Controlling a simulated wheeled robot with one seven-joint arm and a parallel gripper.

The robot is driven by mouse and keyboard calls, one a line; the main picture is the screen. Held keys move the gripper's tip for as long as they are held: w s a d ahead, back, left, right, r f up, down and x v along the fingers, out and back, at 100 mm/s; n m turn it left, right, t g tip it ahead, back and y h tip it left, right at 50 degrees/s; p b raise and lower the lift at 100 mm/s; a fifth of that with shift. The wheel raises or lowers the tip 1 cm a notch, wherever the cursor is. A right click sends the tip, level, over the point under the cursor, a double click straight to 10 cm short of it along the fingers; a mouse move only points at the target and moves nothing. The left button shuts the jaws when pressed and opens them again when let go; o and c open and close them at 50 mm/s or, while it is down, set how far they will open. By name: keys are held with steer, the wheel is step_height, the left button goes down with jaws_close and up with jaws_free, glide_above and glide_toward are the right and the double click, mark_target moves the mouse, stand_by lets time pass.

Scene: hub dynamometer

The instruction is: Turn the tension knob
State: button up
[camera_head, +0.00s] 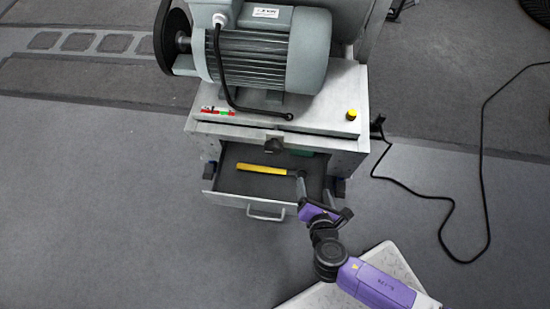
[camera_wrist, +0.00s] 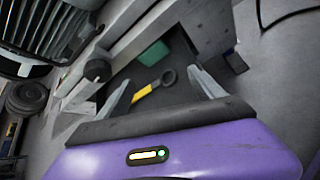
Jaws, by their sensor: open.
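The tension knob appears to be the dark knob (camera_head: 274,144) on the front edge of the machine's bench, above the open drawer. In the wrist view a round black knob (camera_wrist: 97,70) shows left of my fingers, on the pale front panel. My gripper (camera_head: 301,183) is over the drawer's right side, below and to the right of the knob, apart from it. In the wrist view my gripper (camera_wrist: 162,77) has its two grey fingers spread wide with nothing held between them.
The open drawer (camera_head: 235,199) holds a yellow-handled tool (camera_head: 262,170) and a green item (camera_head: 301,153). A grey motor (camera_head: 262,50) stands on the bench, with a yellow button (camera_head: 351,114) at right. A black cable (camera_head: 446,205) lies on the floor at right.

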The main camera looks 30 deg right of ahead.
mark_target(273, 153)
steer(key=w+a+f+n+h+b, duration=0.1)
steer(key=w, duration=0.1)
steer(key=w+a+f+n+t+b, duration=0.1)
steer(key=w+b, duration=0.1)
steer(key=w+a+f+n+h+b, duration=0.1)
steer(key=w+n, duration=0.1)
steer(key=w, duration=0.1)
steer(key=shift+f+t+h, duration=0.15)
steer(key=shift+t+h, duration=0.15)
steer(key=w+a+r+n+t+h+b, duration=0.3)
steer(key=w+a+n+b, duration=0.1)
steer(key=w+a, duration=0.15)
steer(key=shift+b+x, duration=1.45)
steer(key=shift+x, duration=1.95)
steer(key=shift+c, duration=0.5)
steer(key=c, duration=1.3)
